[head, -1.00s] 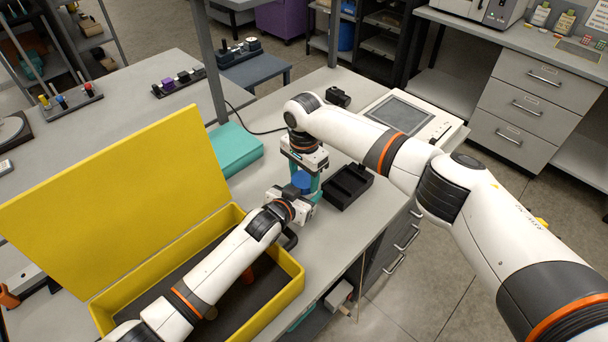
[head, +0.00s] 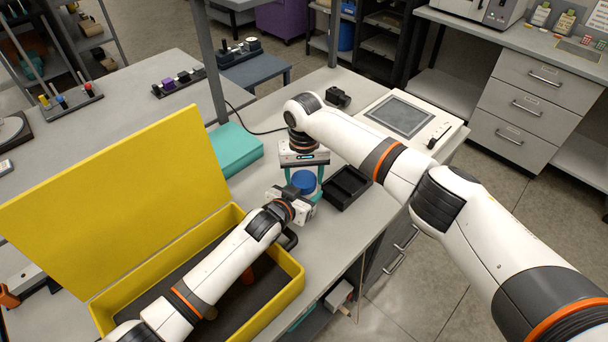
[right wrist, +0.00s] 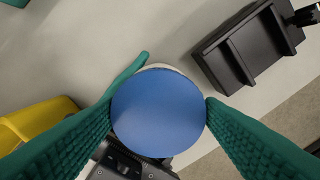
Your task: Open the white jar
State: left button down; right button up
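The white jar (right wrist: 160,67) stands upright on the bench; only a pale sliver of its body shows beyond its blue lid (right wrist: 158,112) in the right wrist view. The blue lid also shows in the head view (head: 304,183). My right gripper (head: 305,176) points down from above, its teal fingers on opposite sides of the lid and appearing to touch its edge. My left gripper (head: 302,199) reaches in low from the front at the jar's body. One of its teal fingers (right wrist: 131,74) runs along the jar's side; its other finger is hidden.
A black divided tray (head: 347,188) stands just right of the jar. An open yellow case (head: 293,283) lies to the left, under my left arm, its lid raised. A teal box (head: 236,150) and a device with a screen (head: 402,116) are farther back. The bench edge is at the right.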

jog(key=shift+o, duration=1.3)
jog(key=shift+r, duration=2.3)
jog(key=shift+c, duration=0.4)
jog(key=m, duration=0.1)
jog(key=r+m, duration=0.1)
jog(key=m, duration=0.2)
jog(key=shift+r+m, duration=0.3)
jog(key=shift+r, duration=0.05)
jog(key=m, duration=0.1)
jog(key=r+m, duration=0.1)
jog(key=m, duration=0.3)
jog(key=shift+r, duration=0.3)
jog(key=shift+f+m, duration=0.3)
jog(key=shift+f, duration=3.65)
